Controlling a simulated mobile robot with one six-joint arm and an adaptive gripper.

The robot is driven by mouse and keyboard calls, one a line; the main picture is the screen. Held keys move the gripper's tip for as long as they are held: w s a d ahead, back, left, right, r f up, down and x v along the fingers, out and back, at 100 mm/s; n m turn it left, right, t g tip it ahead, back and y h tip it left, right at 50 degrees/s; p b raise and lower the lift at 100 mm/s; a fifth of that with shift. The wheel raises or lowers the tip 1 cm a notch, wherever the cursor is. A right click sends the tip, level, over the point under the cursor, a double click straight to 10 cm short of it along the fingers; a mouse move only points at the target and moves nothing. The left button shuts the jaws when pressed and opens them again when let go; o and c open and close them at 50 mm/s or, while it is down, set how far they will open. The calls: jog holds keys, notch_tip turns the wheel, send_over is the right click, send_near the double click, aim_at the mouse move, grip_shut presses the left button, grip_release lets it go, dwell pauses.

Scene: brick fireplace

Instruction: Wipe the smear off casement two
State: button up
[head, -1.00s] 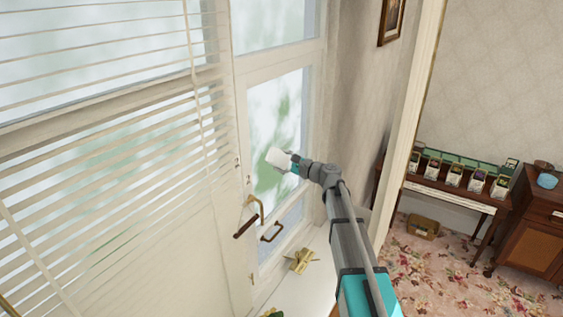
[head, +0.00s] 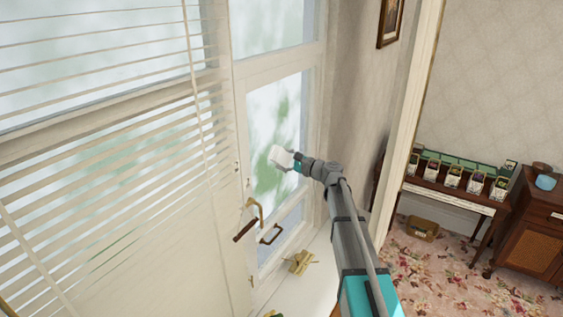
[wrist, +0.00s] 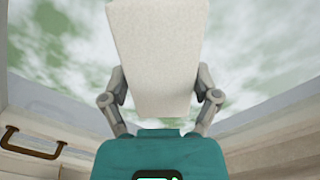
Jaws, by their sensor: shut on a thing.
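My gripper (head: 294,161) is shut on a white, block-like pad (head: 280,156) in front of the lower pane of the narrow casement window (head: 241,120). In the wrist view the pad (wrist: 158,45) stands up between the two fingers of the gripper (wrist: 160,95), with the glass behind it. I cannot tell whether the pad touches the glass. Blurry green and white patches show through the pane (head: 268,105); I cannot tell a smear from the view outside. The pad hides part of the pane.
Slatted blinds (head: 110,165) cover the window at left. A brown-gripped brass handle (head: 246,229) and a bronze handle (head: 271,235) are below the pad. A brass piece (head: 300,262) sits on the white sill (head: 315,285). The side wall (head: 355,90) is close on the right.

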aim_at(293, 144)
jog(key=shift+w+d, duration=0.35)
jog(key=shift+w, duration=0.25)
jog(key=shift+w+d, duration=0.45)
jog(key=shift+w, duration=0.25)
jog(key=shift+w+d, duration=0.45)
jog(key=shift+w, duration=0.25)
jog(key=shift+w, duration=0.1)
jog(key=shift+w+d, duration=1)
jog(key=shift+w, duration=0.3)
jog(key=shift+w, duration=0.1)
jog(key=shift+w+d, duration=0.45)
jog(key=shift+w, duration=0.25)
jog(key=shift+w+d, duration=0.45)
jog(key=shift+w, duration=0.2)
